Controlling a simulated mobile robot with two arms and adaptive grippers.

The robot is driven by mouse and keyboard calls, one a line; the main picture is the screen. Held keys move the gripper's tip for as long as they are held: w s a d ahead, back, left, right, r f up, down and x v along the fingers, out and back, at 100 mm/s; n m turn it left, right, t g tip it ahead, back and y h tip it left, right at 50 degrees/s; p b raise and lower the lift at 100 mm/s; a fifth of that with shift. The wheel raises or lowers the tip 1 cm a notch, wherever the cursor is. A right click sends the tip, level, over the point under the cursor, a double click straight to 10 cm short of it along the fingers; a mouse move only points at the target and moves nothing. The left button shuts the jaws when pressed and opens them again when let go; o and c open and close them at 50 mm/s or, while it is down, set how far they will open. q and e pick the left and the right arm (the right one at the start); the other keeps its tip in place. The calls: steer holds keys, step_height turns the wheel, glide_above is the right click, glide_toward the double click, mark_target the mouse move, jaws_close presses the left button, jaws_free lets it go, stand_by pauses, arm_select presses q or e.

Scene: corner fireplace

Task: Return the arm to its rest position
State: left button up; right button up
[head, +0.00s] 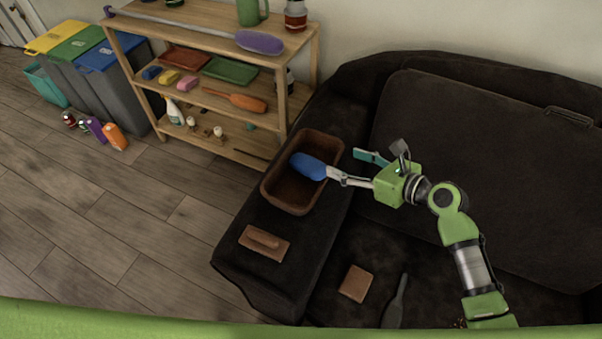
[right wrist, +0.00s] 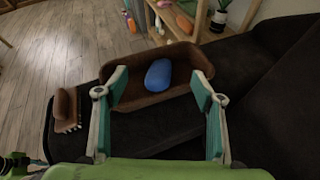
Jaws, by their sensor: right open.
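My right gripper (head: 350,167) is over the sofa's left side in the head view, beside the right rim of a brown rectangular tray (head: 272,198). Its two fingers are spread wide with nothing between them, as the right wrist view (right wrist: 160,90) also shows. A blue rounded object (head: 308,166) lies in the tray, just past one fingertip in the head view. In the right wrist view the blue object (right wrist: 158,74) lies in the tray (right wrist: 196,56) beyond the fingers. My left gripper is not in view.
A dark sofa (head: 480,150) fills the right. A brown wooden block with a handle (head: 264,243) is on its armrest; a brown square (head: 356,283) and a dark bottle-like shape (head: 397,300) lie on the seat. A wooden shelf (head: 215,62) and bins (head: 85,55) stand behind left.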

stand_by(0.3)
steer(key=s+f+n+g+h, duration=0.2)
steer(key=s+f+n, duration=0.2)
steer(key=s+n, duration=0.35)
steer(key=s+f+n+g+h, duration=0.1)
steer(key=s+f+n+h, duration=0.15)
steer(key=s+n, duration=0.5)
steer(key=s+d+n+g+h, duration=0.3)
steer(key=s+d+n+h, duration=0.2)
steer(key=s+d+n, duration=0.8)
steer(key=s+a+f+n+g, duration=0.1)
steer(key=s+f, duration=0.1)
steer(key=f, duration=1.1)
steer(key=s+a+f+n, duration=0.1)
steer(key=f, duration=1.2)
steer(key=s+d+f+g+p, duration=0.1)
steer(key=s+d+f, duration=0.2)
steer(key=s+f, duration=1.3)
steer(key=shift+s+h, duration=0.35)
steer(key=shift+s, duration=0.4)
